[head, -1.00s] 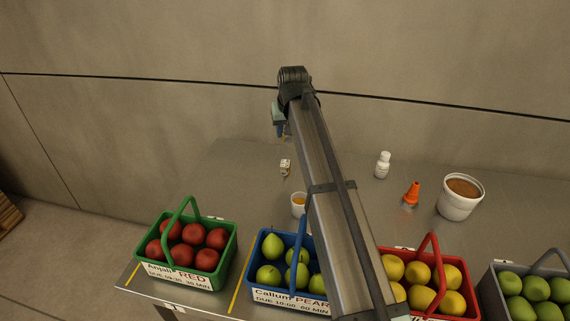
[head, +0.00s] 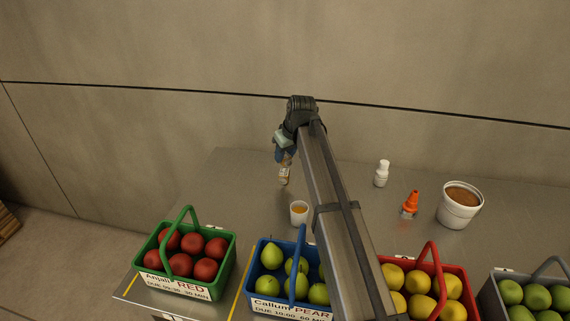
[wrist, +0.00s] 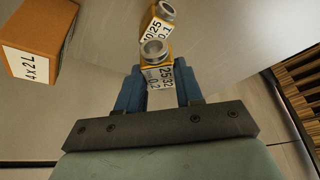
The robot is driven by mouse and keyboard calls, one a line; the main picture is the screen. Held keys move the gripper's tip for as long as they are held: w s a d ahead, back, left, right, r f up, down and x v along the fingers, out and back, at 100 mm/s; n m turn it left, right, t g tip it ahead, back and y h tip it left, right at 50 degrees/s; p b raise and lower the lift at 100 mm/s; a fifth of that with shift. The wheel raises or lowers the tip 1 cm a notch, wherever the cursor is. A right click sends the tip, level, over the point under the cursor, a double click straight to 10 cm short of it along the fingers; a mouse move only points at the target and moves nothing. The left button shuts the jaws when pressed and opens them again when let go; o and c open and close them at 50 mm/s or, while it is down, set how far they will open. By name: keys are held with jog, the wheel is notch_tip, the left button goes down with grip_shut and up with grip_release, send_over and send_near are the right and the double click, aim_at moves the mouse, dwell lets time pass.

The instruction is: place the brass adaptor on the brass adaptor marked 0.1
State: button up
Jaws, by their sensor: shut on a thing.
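My gripper (wrist: 155,95), with blue fingers, is shut on a brass adaptor (wrist: 156,50) that has a round metal ring and a white label reading 25/32 and 0.2. Just beyond it in the wrist view is the brass adaptor marked 0.1 (wrist: 153,31), with a similar ring and a label that seems to read 10/25. The held adaptor overlaps its near edge in the picture; I cannot tell whether they touch. In the head view my gripper (head: 284,153) points down over the table, and a small labelled shape (head: 284,173) shows below it; the two adaptors cannot be told apart there.
An orange-brown block labelled 4x2L (wrist: 38,40) is left in the wrist view.

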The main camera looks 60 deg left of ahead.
aim_at(285, 163)
jog(key=shift+f, duration=1.9)
jog(key=shift+f, duration=0.1)
jog(key=o, duration=1.1)
jog(key=v, duration=1.2)
